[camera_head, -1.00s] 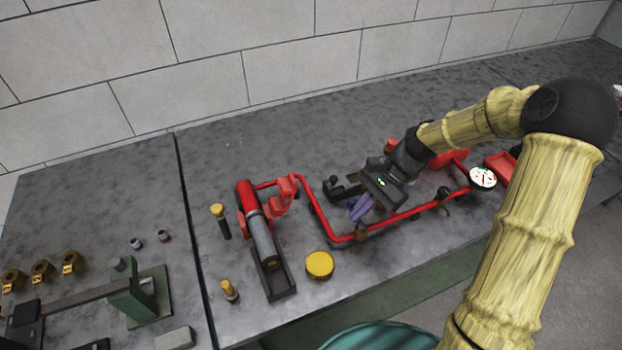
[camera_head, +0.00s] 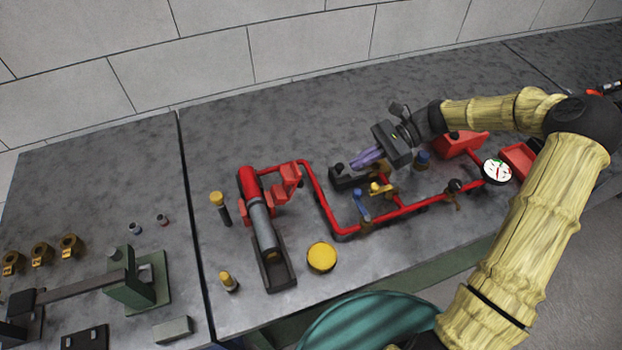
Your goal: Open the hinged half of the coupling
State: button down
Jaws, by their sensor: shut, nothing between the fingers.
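My gripper (camera_head: 356,164) has a dark body and purple fingers pointing left. The fingers are together and empty, just above or behind a small dark bracket-like part (camera_head: 345,181) in the red pipe frame. This part may be the coupling, but it is too small to make out a hinged half or whether it stands open. I cannot tell whether the fingers touch it. The red pipe frame (camera_head: 322,205) lies on the grey bench. A blue-handled valve (camera_head: 358,202) and a yellow-handled valve (camera_head: 381,189) show in front of the gripper.
A red and grey cylinder (camera_head: 262,222) lies in a dark tray to the left. A yellow disc (camera_head: 321,257) lies in front. A round gauge (camera_head: 497,172) stands at the right. The bench behind the frame is clear up to the block wall.

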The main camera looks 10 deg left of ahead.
jog(key=p, duration=0.1)
send_near(293, 192)
jog(key=f, duration=0.2)
jog(key=a+f, duration=0.1)
jog(key=shift+s+a+f, duration=0.1)
jog(key=shift+s, duration=0.2)
jog(key=shift+s+a+r+p, duration=0.25)
jog(key=shift+s+a, duration=0.05)
jog(key=shift+a, duration=0.2)
jog(key=shift+s+a+r+p, duration=0.25)
jog(key=shift+a+r, duration=0.05)
jog(key=shift+a, duration=0.2)
jog(key=shift+s+a+r, duration=0.15)
jog(key=shift+s+a, duration=0.15)
jog(key=shift+a, duration=0.2)
jog(key=shift+r, duration=0.1)
